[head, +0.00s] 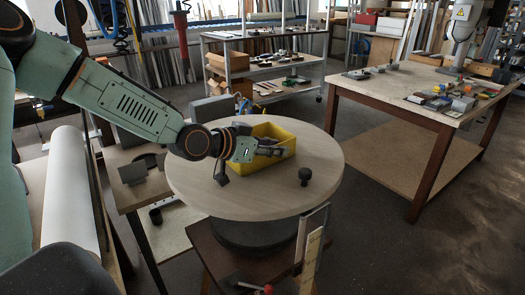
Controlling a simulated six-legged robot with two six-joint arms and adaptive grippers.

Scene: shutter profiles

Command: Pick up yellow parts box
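The yellow parts box (285,132) stands on a round, light wooden tabletop (215,200) in the middle of the head view. It is open at the top, and some dark and grey parts show inside. My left arm comes in from the left, and its gripper (252,166) is at the near left side of the box, covering part of it. The fingers are spread: one points down outside the box, the other reaches across its near side. Whether either touches the box I cannot tell. My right gripper is not in view.
A workbench (400,98) with small parts is at the right, and a shelf rack (262,72) at the back. Open floor lies at the lower right.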

